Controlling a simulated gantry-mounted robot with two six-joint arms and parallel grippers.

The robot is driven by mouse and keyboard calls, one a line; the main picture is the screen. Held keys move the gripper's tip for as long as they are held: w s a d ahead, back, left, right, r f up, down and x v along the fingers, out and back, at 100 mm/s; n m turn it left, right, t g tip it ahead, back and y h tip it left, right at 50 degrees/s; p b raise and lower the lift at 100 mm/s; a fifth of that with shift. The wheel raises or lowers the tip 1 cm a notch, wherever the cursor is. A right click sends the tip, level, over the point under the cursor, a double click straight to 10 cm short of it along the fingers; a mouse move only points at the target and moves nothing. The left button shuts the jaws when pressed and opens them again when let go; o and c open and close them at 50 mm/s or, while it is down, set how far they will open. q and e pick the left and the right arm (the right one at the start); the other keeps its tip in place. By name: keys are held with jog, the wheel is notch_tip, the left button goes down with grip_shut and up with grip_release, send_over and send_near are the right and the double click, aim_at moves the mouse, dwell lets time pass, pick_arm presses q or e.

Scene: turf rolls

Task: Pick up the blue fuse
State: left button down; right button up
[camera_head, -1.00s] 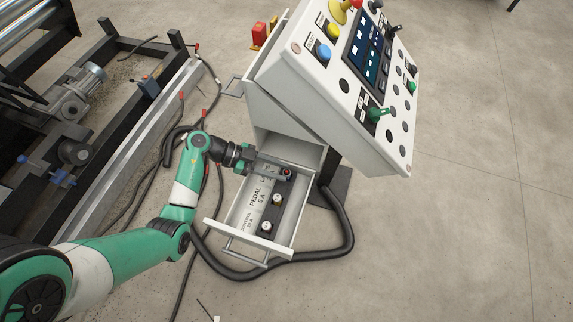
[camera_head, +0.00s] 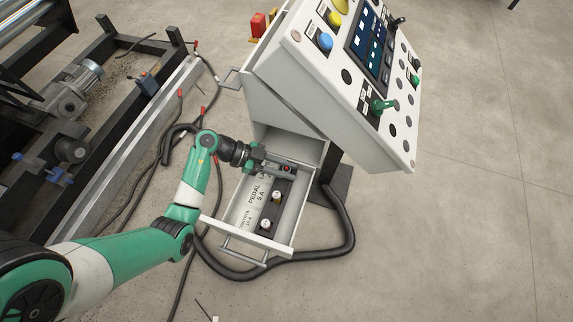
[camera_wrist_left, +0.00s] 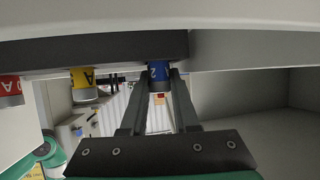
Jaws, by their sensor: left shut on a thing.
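The blue fuse (camera_wrist_left: 158,74) shows in the left wrist view, seated against a dark strip (camera_wrist_left: 110,52). My left gripper (camera_wrist_left: 159,84) has one finger on each side of it and is shut on it. In the head view my left gripper (camera_head: 280,168) reaches into the far end of the open drawer (camera_head: 232,226). The blue fuse cannot be made out there. My right gripper is in neither view.
A yellow fuse (camera_wrist_left: 84,84) and a red fuse (camera_wrist_left: 10,92) sit beside the blue one in the left wrist view. The drawer walls are close around the gripper. A control console (camera_head: 300,80) overhangs the drawer. A black hose (camera_head: 338,240) curves around it.

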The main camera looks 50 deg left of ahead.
aim_at(287, 171)
pick_arm(q)
jog(key=shift+r+p, duration=0.5)
jog(key=r+p, duration=0.2)
jog(key=p, duration=0.1)
jog(key=r+p, duration=0.1)
jog(key=r, duration=0.1)
jog(key=shift+s+d, duration=0.15)
jog(key=shift+d, duration=0.15)
jog(key=s+d+r+p, duration=0.2)
jog(key=d+r+p, duration=0.2)
jog(key=d+p, duration=0.1)
jog(key=s+d+r+p, duration=0.3)
jog(key=d+r+p, duration=0.1)
jog(key=d, duration=0.3)
jog(key=shift+s+p, duration=0.35)
jog(key=shift+p, duration=0.45)
jog(key=w+a+r+n+t+y, duration=0.1)
jog(key=a+r+n+t+y, duration=0.1)
jog(key=a+r, duration=0.4)
jog(key=shift+a+r+n+t+y, duration=0.2)
jog(key=shift+r+n+t+y, duration=0.15)
jog(key=shift+n+y, duration=0.3)
